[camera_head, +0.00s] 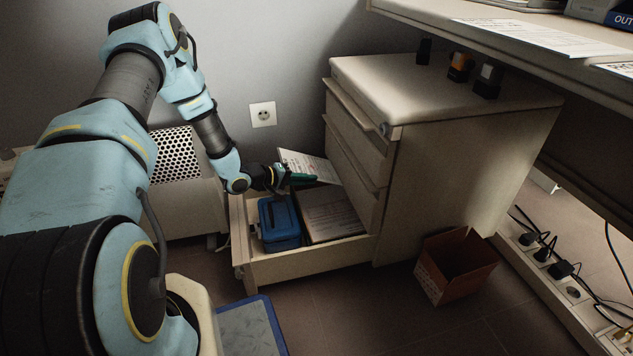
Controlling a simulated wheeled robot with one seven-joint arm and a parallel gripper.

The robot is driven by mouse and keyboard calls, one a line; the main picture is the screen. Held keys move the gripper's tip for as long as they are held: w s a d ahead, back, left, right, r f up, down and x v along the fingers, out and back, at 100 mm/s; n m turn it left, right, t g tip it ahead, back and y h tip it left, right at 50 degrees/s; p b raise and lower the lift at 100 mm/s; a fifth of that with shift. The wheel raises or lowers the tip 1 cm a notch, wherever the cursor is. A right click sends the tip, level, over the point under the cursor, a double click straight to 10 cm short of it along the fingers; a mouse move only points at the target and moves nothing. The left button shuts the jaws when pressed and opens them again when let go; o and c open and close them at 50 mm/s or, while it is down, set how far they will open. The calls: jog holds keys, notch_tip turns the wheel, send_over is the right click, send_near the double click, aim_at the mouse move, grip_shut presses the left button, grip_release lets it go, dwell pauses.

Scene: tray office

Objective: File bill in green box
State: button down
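My gripper (282,178) is at the far side of an open bottom drawer (310,263), above its rim. A white printed sheet (308,164), which looks like the bill, is tilted right beside the gripper's tip. The fingers are too small and dark to tell whether they grip it. A narrow dark green piece (303,178) shows at the sheet's lower edge by the fingertips. I cannot tell whether it is part of a green box. A blue box (279,224) with a handle sits in the drawer.
A printed stack or flat box (330,214) lies right of the blue box. The beige cabinet (460,165) carries several small dark and orange items. An open cardboard box (455,266) stands on the floor. A desk (520,38) with papers overhangs the right, with sockets and cables below it.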

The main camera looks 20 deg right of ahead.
jog(key=shift+d+f, duration=0.4)
jog(key=shift+f, duration=0.2)
jog(key=shift+s+d+f+b, duration=0.2)
jog(key=shift+d+f+b, duration=1.3)
jog(key=shift+d+f, duration=0.1)
jog(key=shift+s+d+f+b, duration=0.2)
jog(key=shift+d+f+b, duration=1.3)
jog(key=shift+f, duration=0.1)
jog(key=shift+s+d+f+b, duration=0.15)
jog(key=shift+d+f+b, duration=0.55)
jog(key=shift+d+f, duration=0.15)
jog(key=shift+s+d+f+b, duration=0.1)
jog(key=shift+d+f+b, duration=0.6)
jog(key=shift+d, duration=0.25)
jog(key=c, duration=1)
grip_release()
jog(key=shift+o, duration=0.2)
